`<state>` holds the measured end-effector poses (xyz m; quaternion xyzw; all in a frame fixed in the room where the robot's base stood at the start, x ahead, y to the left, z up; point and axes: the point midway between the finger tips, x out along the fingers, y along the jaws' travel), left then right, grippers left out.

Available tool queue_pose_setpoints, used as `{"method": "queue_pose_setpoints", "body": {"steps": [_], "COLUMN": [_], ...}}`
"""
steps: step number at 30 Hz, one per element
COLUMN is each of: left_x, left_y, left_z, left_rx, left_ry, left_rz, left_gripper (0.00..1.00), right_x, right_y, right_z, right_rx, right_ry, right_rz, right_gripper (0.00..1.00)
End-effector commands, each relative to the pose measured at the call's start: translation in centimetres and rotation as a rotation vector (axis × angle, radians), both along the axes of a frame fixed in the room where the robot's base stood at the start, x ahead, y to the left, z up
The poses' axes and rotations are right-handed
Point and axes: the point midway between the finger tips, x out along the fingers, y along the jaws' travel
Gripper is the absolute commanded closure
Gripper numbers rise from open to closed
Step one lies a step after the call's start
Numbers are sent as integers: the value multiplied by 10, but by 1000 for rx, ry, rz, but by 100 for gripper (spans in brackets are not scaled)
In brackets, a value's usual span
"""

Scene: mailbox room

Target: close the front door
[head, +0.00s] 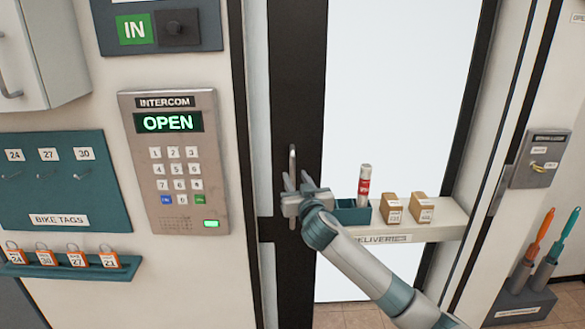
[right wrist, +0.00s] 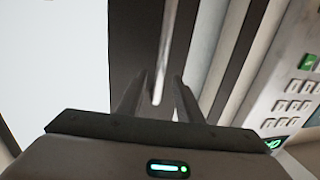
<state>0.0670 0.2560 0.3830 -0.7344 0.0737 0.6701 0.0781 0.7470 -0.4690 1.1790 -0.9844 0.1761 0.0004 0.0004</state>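The front door has a dark upright stile (head: 298,70) beside a bright glass pane (head: 400,80). I cannot tell whether it stands slightly ajar. Its vertical metal handle (head: 292,165) is on the stile and also shows in the right wrist view (right wrist: 166,45). My right gripper (head: 288,192) is at the lower part of the handle. In the right wrist view its two fingers (right wrist: 156,95) are apart, with the handle's end between them and a gap visible on each side. The exact contact is hidden in the head view. My left gripper is not in view.
A deliveries shelf (head: 440,222) with a red-and-white tube (head: 364,185) and small boxes (head: 392,207) lies close to my right arm. The intercom (head: 175,160) showing OPEN is on the wall left of the door.

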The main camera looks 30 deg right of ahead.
Motion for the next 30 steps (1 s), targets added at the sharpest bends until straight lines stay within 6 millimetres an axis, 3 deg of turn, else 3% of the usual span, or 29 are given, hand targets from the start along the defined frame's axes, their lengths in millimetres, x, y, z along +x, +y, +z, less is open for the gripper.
{"method": "queue_pose_setpoints", "body": {"steps": [10,24,28,30], "left_x": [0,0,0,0], "left_y": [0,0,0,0], "left_z": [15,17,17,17], "left_rx": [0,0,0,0], "left_ry": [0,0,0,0], "left_rz": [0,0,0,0], "left_gripper": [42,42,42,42], "right_x": [38,46,45,45], "right_y": [-14,-17,-17,-17], "right_z": [2,0,0,0], "right_rx": [0,-1,-1,-1], "right_ry": [0,0,0,0], "right_rz": [-1,0,0,0], "right_gripper": [67,67,96,100]}}
